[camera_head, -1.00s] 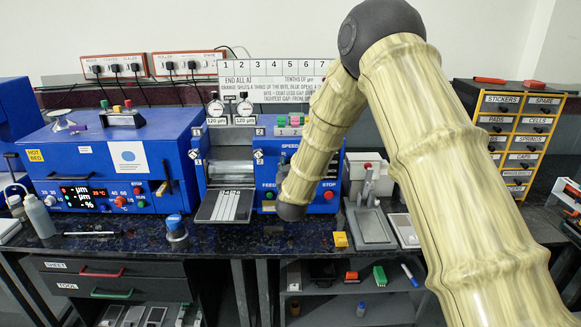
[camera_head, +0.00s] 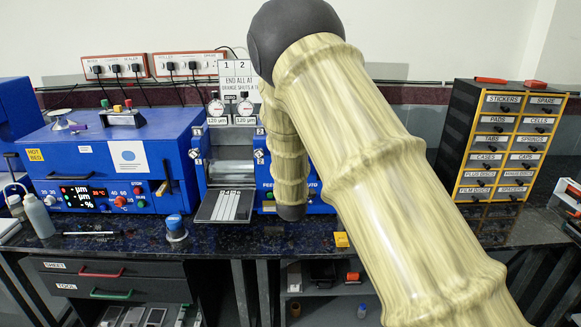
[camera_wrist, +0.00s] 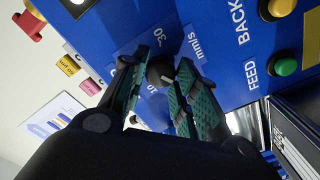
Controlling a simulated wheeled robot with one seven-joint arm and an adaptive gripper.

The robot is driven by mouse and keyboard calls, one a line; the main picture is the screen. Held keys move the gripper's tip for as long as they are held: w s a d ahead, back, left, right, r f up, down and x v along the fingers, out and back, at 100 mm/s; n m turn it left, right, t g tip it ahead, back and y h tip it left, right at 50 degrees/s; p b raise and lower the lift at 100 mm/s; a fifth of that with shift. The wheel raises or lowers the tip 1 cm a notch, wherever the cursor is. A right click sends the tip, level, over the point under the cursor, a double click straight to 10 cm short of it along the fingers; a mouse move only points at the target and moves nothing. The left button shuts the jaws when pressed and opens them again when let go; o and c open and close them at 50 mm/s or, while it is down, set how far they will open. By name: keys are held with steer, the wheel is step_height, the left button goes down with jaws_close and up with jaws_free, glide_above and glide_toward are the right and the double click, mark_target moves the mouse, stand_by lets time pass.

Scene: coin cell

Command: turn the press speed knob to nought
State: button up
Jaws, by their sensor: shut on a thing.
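The press (camera_head: 262,168) is the blue machine in the middle of the bench in the head view. My arm covers its right part, so the speed knob and my gripper are hidden there. In the wrist view, the dark speed knob (camera_wrist: 159,72) sits on the blue panel, with the marks 10, 20 and 30 and "mm/s" around it. My gripper (camera_wrist: 164,74) has its teal finger pads on both sides of the knob and is shut on it. The fingers hide part of the dial, and I cannot tell which mark the knob points to.
In the wrist view, a green button (camera_wrist: 285,67) by "FEED" and an orange button (camera_wrist: 281,8) by "BACK" lie to the right. A red knob (camera_wrist: 28,24) is at upper left. In the head view, a yellow block (camera_head: 341,240) lies on the bench edge, and a drawer cabinet (camera_head: 459,150) stands right.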

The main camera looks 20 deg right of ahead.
steer(key=shift+s+f, duration=0.1)
steer(key=o, duration=1)
steer(key=shift+d, duration=0.1)
steer(key=shift+s, duration=0.1)
steer(key=v, duration=1.1)
steer(key=shift+s, duration=0.35)
